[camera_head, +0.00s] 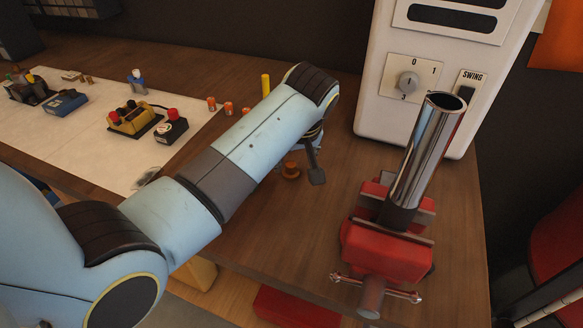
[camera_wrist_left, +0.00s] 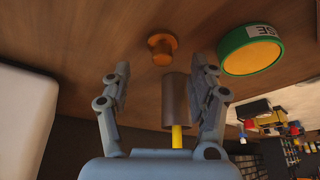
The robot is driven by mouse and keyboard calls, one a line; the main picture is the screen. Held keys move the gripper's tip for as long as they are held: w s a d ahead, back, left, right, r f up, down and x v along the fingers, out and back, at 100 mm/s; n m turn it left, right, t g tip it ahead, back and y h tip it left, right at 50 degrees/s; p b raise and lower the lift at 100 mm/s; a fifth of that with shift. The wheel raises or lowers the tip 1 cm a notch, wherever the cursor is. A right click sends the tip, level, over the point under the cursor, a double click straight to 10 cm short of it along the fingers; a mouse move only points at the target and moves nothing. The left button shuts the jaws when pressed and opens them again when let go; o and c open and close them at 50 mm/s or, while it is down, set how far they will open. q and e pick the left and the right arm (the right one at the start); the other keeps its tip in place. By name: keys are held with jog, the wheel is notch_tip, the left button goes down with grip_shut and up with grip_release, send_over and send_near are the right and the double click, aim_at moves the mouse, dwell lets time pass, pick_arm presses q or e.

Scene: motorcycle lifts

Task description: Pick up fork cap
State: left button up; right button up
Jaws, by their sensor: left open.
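The fork cap looks to be the small orange-brown flanged piece on the wooden bench. It shows in the head view (camera_head: 291,171) just left of a visible finger, and in the wrist view (camera_wrist_left: 162,49) beyond the fingertips. My left gripper (camera_wrist_left: 163,78) is open, with its two fingers apart and the cap ahead of the gap, not touched. In the head view my forearm hides most of this gripper; one finger (camera_head: 316,172) shows. A chrome fork tube (camera_head: 425,150) stands tilted in a red vise (camera_head: 385,250), its top end open. My right gripper is not in view.
A grey-brown cylinder with a yellow rod (camera_wrist_left: 176,100) shows between the fingers. A green tin with a yellow top (camera_wrist_left: 252,50) is nearby. A white fan heater (camera_head: 440,70) stands behind the vise. A white mat (camera_head: 90,150) with small parts lies left.

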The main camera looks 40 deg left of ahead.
aim_at(291, 164)
pick_arm(q)
jog(key=x, duration=0.3)
jog(key=shift+a+f+p, duration=0.25)
jog(key=shift+f+p, duration=0.05)
jog(key=shift+f, duration=0.05)
jog(key=shift+w+a+f, duration=0.1)
jog(key=shift+f, duration=0.25)
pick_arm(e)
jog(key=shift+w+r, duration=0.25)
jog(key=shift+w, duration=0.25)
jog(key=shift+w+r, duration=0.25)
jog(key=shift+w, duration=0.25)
pick_arm(q)
jog(key=shift+c, duration=0.3)
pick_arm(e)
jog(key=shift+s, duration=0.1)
pick_arm(q)
jog(key=c, duration=1.2)
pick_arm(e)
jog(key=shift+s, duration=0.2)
